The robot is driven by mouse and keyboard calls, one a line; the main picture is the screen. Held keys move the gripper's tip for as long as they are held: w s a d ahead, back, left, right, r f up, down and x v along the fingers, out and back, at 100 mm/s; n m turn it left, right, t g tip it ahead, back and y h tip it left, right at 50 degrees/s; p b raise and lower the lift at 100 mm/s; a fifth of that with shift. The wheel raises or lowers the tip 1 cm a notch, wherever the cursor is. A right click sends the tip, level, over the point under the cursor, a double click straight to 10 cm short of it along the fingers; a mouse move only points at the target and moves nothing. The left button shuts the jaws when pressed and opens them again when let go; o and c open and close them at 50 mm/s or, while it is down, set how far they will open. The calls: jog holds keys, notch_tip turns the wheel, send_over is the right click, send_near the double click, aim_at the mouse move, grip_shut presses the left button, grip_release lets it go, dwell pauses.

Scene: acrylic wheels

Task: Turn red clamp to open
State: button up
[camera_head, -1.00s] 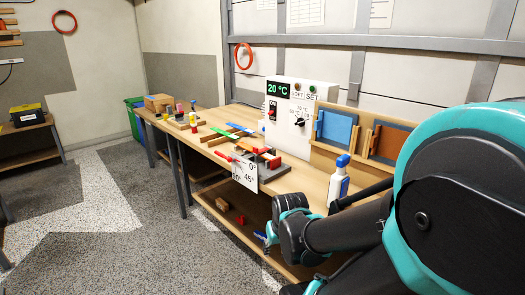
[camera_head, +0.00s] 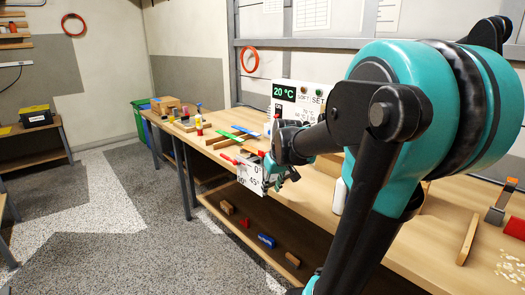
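The red clamp's fixture stands at the front edge of the workbench, behind a white angle plate (camera_head: 248,175) marked 0°, 45° and 90°. A red handle part (camera_head: 228,159) sticks out to the left of the plate. Another small red part (camera_head: 262,153) shows just above the plate. Most of the fixture is hidden behind my arm and gripper. My gripper (camera_head: 280,184) is at the right edge of the plate, close in front of the fixture. Its small dark and teal fingers do not show clearly whether they are open, shut or touching anything.
A control box (camera_head: 284,94) reading 20 °C stands behind, partly covered by my arm. A white bottle (camera_head: 338,196) stands right of my gripper. Green and blue strips (camera_head: 229,137) lie left of the clamp. Several blocks lie on the lower shelf (camera_head: 245,235).

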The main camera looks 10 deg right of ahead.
aim_at(261, 151)
jog(key=w+d+r+n+y, duration=0.1)
jog(key=w+d+r+n, duration=0.1)
jog(key=w+r, duration=0.75)
jog(key=w+d+r+n, duration=0.2)
jog(key=w+d+r, duration=0.1)
jog(key=w+r, duration=0.65)
jog(key=x, duration=0.5)
jog(key=a+x, duration=0.1)
jog(key=x, duration=0.4)
jog(key=s+x, duration=0.1)
jog(key=x, duration=0.4)
jog(key=shift+w+a+f, duration=0.15)
jog(key=shift+a+f, duration=0.05)
jog(key=shift+f, duration=0.2)
jog(key=shift+c, duration=0.5)
grip_shut()
